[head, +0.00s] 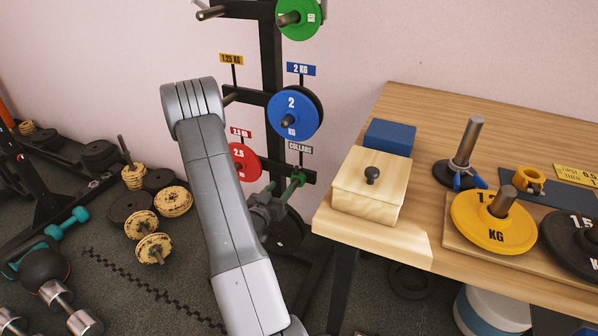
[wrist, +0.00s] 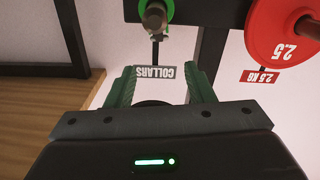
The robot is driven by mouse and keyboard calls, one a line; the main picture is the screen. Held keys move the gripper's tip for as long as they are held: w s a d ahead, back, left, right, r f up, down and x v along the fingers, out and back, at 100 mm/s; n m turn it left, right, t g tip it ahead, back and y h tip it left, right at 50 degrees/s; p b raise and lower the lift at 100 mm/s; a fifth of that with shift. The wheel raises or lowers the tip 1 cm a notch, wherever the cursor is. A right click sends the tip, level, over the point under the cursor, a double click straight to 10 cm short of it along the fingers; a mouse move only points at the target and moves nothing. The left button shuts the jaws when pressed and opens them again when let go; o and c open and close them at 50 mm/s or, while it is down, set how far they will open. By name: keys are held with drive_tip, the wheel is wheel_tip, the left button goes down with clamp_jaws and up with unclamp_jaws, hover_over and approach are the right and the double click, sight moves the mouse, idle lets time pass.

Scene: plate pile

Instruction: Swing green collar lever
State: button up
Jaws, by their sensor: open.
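The green collar (wrist: 157,12) sits on a peg of the rack, at the top edge of the wrist view, partly cut off. Its lever is too small to tell clearly. The "COLLARS" label (wrist: 155,72) hangs by this peg and reads upside down there; it also shows in the head view (head: 299,147). My gripper (wrist: 160,88) is open, its two green fingers apart with nothing between them. The collar lies beyond the fingertips, apart from them. In the head view my gripper (head: 280,190) is at the lower rack, where the green parts are hard to tell apart.
A red 2.5 plate (wrist: 285,30) hangs beside the collar peg; a blue 2 kg plate (head: 295,113) hangs above. The wooden table (head: 420,205) stands right of my gripper, with a lidded box (head: 371,190) near its edge. Several plates and dumbbells lie on the floor at left.

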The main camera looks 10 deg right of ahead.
sight(297, 167)
drive_tip(key=b+x, duration=0.1)
drive_tip(key=x, duration=1)
drive_tip(key=shift+w+d, duration=0.15)
drive_tip(key=shift+c, duration=0.3)
drive_tip(key=c, duration=0.9)
